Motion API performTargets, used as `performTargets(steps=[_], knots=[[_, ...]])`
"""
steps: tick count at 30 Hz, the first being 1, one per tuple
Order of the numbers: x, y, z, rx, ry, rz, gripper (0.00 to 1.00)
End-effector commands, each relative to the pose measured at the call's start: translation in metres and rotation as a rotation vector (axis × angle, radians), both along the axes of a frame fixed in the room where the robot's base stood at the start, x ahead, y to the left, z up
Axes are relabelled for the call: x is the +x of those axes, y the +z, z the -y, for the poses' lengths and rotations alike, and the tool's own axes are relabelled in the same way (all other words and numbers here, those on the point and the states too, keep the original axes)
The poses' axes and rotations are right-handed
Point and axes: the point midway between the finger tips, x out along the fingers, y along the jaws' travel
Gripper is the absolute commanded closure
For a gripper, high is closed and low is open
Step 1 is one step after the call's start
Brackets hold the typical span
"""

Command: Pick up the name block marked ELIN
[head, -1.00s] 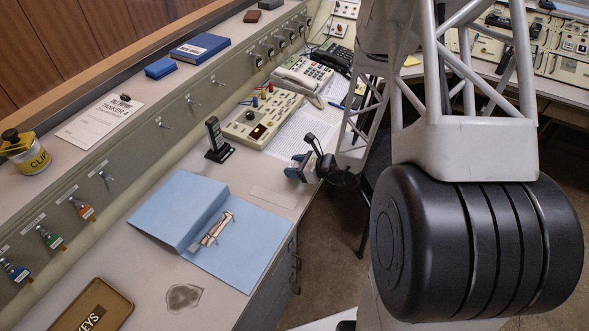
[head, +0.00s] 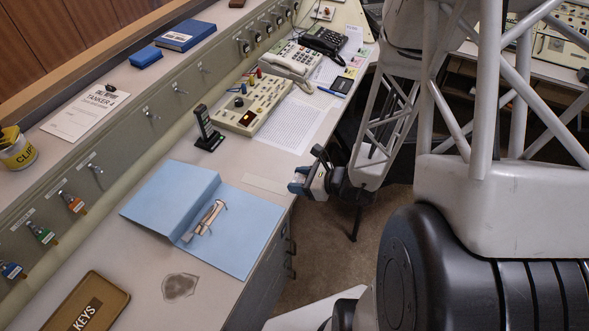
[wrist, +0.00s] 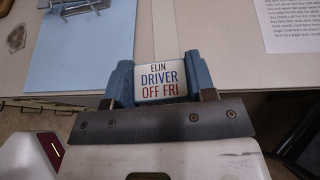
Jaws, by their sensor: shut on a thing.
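The name block (wrist: 160,80), white with the text "ELIN DRIVER OFF FRI", sits upright between the two blue fingers of my gripper (wrist: 161,70) in the wrist view. The fingers press on its left and right sides, so my gripper is shut on it. In the head view my gripper (head: 300,186) is at the desk's right edge, to the right of the blue folder and below the phone. The block cannot be made out clearly there.
An open blue folder (head: 245,235) lies on the desk (head: 135,270). A black handset (head: 207,128) stands behind it, near a beige button panel (head: 255,105) and phone (head: 288,62). A KEYS tray (head: 120,291) is at the front. Open floor lies right of the desk.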

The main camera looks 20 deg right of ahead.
Motion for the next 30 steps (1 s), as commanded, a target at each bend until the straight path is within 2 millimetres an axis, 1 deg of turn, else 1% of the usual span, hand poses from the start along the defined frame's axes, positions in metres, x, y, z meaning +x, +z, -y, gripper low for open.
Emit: performTargets(steps=[3, 9, 30], knots=[[-0.010, 0.001, 0.000, 0.000, -0.001, 0.000, 0.72], [-0.018, 0.001, -0.001, 0.001, 0.000, -0.001, 0.72], [-0.018, 0.002, -0.001, 0.001, 0.000, -0.001, 0.72]])
